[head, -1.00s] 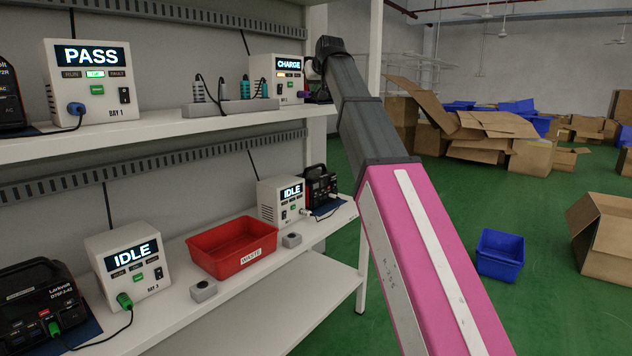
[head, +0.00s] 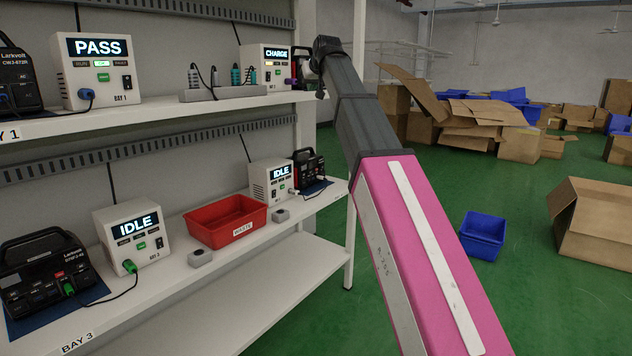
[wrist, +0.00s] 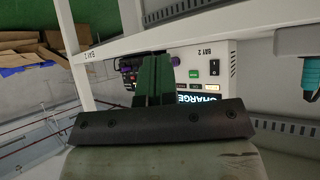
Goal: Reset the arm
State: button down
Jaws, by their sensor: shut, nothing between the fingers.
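My pink and grey arm reaches up from the lower right in the head view. My gripper (wrist: 153,62) shows in the wrist view as two dark green fingers close together, shut and empty. In the head view the gripper end is small and mostly hidden behind the wrist, beside the CHARGE unit (head: 265,72) at the upper shelf's right end. The wrist view shows that unit (wrist: 213,72) rotated, just right of and beyond the fingers. A purple plug is on it. I cannot tell the exact gap to the unit.
The upper shelf (head: 150,112) also bears a PASS unit (head: 98,72) and a power strip (head: 222,92). The lower shelf (head: 175,277) bears IDLE units, black power packs and a red waste bin (head: 225,222). A blue bin (head: 482,236) and cardboard boxes stand on the green floor at right.

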jog(key=s+d+f+m+g+h, duration=0.15)
jog(key=d+f, duration=0.25)
jog(key=f, duration=0.9)
jog(key=s+d+f+g, duration=0.1)
jog(key=s+d+f, duration=0.2)
jog(key=f, duration=1)
jog(key=s+d+f+m+g+h, duration=0.1)
jog(key=s+d+f+g, duration=0.2)
jog(key=f, duration=1)
jog(key=s+d+f+g, duration=0.1)
jog(key=s+d+f, duration=0.2)
jog(key=s+f, duration=0.5)
jog(key=s+d+f+m+g, duration=0.1)
jog(key=s+d+f, duration=0.3)
jog(key=s+f, duration=0.4)
jog(key=s+d+f+g+h, duration=0.1)
jog(key=s+d+f+g, duration=0.1)
jog(key=s+f, duration=0.6)
notch_tip(320, 180, down, 5)
jog(key=shift+s+d+f+m, duration=0.25)
jog(key=shift+d+m, duration=0.1)
jog(key=shift+d, duration=0.4)
